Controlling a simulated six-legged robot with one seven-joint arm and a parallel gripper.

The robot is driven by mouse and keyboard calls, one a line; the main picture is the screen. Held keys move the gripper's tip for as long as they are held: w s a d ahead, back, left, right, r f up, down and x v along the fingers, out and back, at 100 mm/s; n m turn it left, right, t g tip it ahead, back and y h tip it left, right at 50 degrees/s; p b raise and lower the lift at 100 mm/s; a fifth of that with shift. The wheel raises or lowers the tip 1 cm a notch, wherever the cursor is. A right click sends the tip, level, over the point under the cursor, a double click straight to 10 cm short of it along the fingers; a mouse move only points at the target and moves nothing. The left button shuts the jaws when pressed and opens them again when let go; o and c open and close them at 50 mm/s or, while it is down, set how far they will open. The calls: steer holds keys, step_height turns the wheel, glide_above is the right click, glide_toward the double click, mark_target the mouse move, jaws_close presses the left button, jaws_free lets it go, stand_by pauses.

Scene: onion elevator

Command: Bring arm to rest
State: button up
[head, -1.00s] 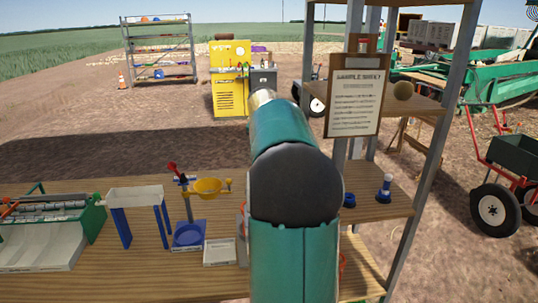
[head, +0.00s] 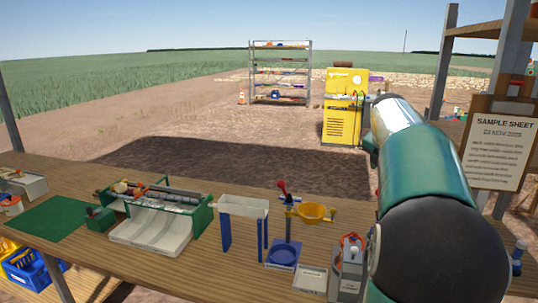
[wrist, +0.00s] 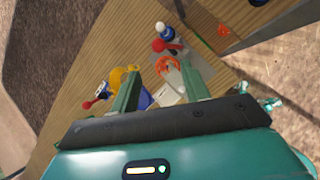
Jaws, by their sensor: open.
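My gripper (wrist: 160,72) shows in the wrist view with its two green fingers spread apart and nothing between them. It points down above the wooden table (wrist: 110,50). An orange-red looped part (wrist: 168,66) lies below, seen past the fingertips; it appears to belong to the grey box with red fittings (head: 348,268) on the table in the head view. My arm, green with a dark joint, fills the right of the head view and reaches away from the camera. The gripper itself is hidden there.
A clipboard sheet (head: 493,150) hangs on a post at right. A yellow cabinet (head: 341,115) stands beyond. Open ground lies behind the table.

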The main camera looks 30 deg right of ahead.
steer(key=a+f+m+t+y, duration=0.2)
steer(key=a+m, duration=0.7)
steer(key=a, duration=1.8)
steer(key=s+a+f+m+y, duration=0.1)
steer(key=s+a+f+m, duration=0.4)
steer(key=a, duration=0.5)
steer(key=s+a+f+m+y, duration=0.2)
steer(key=s+a+f+m, duration=0.3)
steer(key=a, duration=0.5)
steer(key=s+f, duration=0.2)
steer(key=s, duration=0.1)
steer(key=shift+a+m+y, duration=0.15)
steer(key=shift+m+y, duration=0.15)
steer(key=shift+m, duration=0.1)
